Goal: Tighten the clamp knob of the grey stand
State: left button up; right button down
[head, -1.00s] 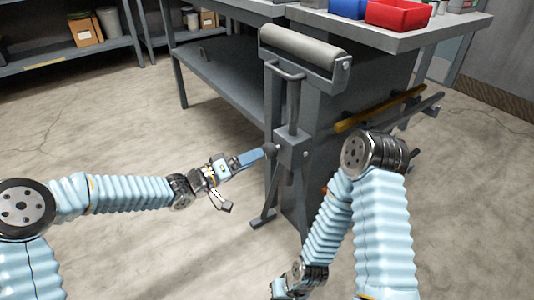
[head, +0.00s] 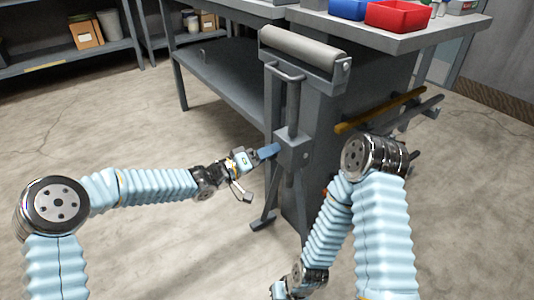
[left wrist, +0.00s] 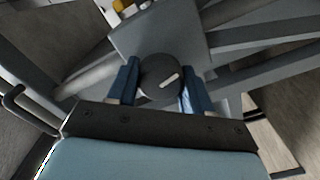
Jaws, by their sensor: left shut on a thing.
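The grey stand (head: 293,105) stands upright in the middle of the head view, with a roller (head: 303,48) across its top and splayed legs at the floor. Its clamp knob is hidden by my left gripper in the head view. In the left wrist view the knob (left wrist: 160,78) is a dark round disc with a pale mark on its face. My left gripper (head: 270,151) reaches the stand's collar from the left. Its blue fingers (left wrist: 157,85) are on both sides of the knob, shut on it.
A grey workbench (head: 400,40) stands right behind the stand, with a red bin (head: 398,15) and a blue bin (head: 348,9) on top. Yellow and grey bars (head: 380,110) stick out from its side. The floor at left is clear.

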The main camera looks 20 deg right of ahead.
pick_arm(q)
jog(key=shift+c, duration=0.8)
jog(key=shift+f+m, duration=0.1)
jog(key=shift+m, duration=0.2)
jog(key=m+b, duration=0.2)
jog(key=m, duration=0.1)
jog(key=m+b, duration=0.4)
jog(key=m, duration=0.2)
jog(key=m+b, duration=0.3)
jog(key=m, duration=0.2)
jog(key=shift+m, duration=0.3)
jog(key=shift+m+b, duration=1.1)
jog(key=shift+m, duration=0.9)
jog(key=o, duration=1)
jog(key=shift+s, duration=0.1)
